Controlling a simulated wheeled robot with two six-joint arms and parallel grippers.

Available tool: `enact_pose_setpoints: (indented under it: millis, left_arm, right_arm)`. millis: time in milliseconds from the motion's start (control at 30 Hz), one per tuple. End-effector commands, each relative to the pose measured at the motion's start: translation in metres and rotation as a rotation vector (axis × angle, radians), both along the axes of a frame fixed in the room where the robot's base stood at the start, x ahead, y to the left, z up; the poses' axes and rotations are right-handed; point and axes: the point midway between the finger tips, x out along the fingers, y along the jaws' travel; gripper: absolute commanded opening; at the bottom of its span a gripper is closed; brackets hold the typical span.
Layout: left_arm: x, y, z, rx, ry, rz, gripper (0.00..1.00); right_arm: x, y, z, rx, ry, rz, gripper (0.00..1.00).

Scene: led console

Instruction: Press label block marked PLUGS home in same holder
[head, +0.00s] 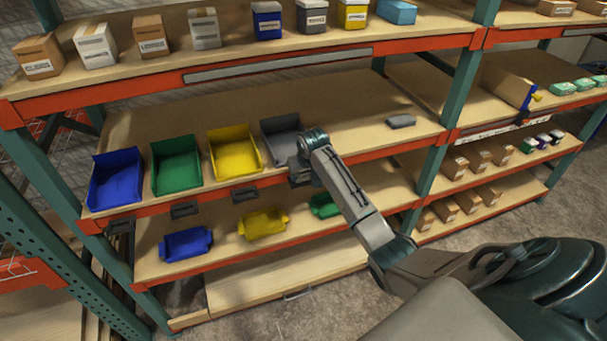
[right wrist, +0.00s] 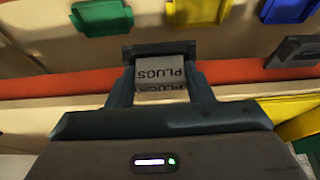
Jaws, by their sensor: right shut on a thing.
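The label block marked PLUGS (right wrist: 160,71) is between the two fingers of my right gripper (right wrist: 160,84), which is shut on it. Its lettering appears upside down in the right wrist view. A dark holder (right wrist: 135,51) on the orange shelf beam is right at the block's far end; how deep the block sits in it I cannot tell. In the head view my right gripper (head: 299,172) is at the beam below the grey bin (head: 280,136), and the arm hides the block and this holder. My left gripper is not in view.
Other dark holders (head: 245,194) (head: 185,210) (head: 121,226) line the beam to the left, below yellow (head: 235,153), green (head: 177,164) and blue (head: 116,181) bins. A small grey piece (head: 401,121) lies on the shelf at right. Coloured bins (head: 263,224) stand on the lower shelf.

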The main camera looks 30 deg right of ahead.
Motion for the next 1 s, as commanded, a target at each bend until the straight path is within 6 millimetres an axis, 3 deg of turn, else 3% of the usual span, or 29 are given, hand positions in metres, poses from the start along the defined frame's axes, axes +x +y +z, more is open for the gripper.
enact_pose_setpoints:
  millis: [200, 233, 333, 1000]
  left_arm:
    - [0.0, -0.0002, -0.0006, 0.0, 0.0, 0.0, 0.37]
    - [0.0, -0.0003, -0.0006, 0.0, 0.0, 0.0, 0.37]
    - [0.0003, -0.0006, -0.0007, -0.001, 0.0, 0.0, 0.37]
    - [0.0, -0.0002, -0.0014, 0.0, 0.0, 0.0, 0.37]
  right_arm:
    - [-0.0027, 0.0011, -0.0055, 0.003, 0.011, 0.0, 0.25]
    - [-0.0028, 0.0011, -0.0056, 0.003, 0.012, 0.0, 0.52]
    - [-0.0032, 0.0013, -0.0062, 0.003, 0.013, 0.0, 0.72]
    - [-0.0054, -0.0021, -0.0075, -0.003, 0.019, -0.004, 0.72]
